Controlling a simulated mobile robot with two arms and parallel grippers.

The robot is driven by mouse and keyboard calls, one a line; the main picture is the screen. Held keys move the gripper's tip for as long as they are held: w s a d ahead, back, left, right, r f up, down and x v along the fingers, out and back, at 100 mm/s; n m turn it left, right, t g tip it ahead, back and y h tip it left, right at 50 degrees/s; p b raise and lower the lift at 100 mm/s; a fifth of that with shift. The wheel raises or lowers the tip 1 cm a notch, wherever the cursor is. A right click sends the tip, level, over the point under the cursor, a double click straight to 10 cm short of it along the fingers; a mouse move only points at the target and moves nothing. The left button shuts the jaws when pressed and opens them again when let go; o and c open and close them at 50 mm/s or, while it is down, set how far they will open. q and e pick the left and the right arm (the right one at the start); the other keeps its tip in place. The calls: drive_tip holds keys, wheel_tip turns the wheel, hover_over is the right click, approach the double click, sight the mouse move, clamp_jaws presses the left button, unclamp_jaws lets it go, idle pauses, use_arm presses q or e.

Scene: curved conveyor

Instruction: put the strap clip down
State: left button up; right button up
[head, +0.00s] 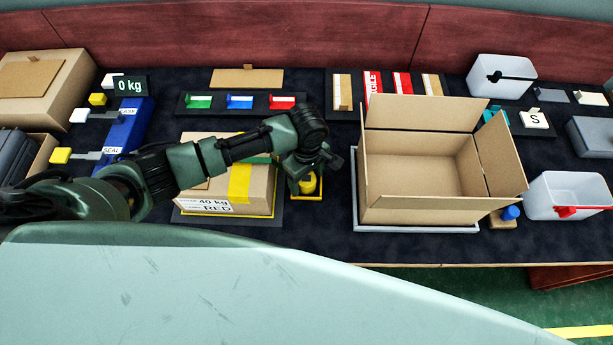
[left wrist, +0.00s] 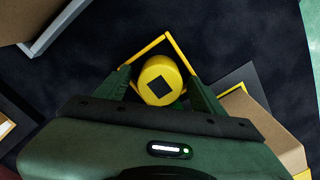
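My left gripper (head: 308,172) is above a small yellow-edged tray (head: 305,197) in the middle of the table. In the left wrist view its fingers (left wrist: 160,88) are spread, one on each side of a yellow round piece (left wrist: 160,80) with a black diamond on top. Narrow dark gaps show between the fingers and this piece. The piece stands within the yellow frame of the tray (left wrist: 150,47). I cannot tell whether it is the strap clip, and I see no other thing between the fingers. My right gripper is not in view.
A closed carton (head: 262,190) labelled 40 kg RED lies left of the tray, under my left arm. An open empty box (head: 420,165) stands to the right. White bins (head: 548,180) stand further right. Dark bare table lies between tray and open box.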

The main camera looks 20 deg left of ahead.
sight(307, 178)
use_arm(q)
wheel_tip(307, 178, up, 12)
drive_tip(key=shift+r, duration=0.2)
idle(0.4)
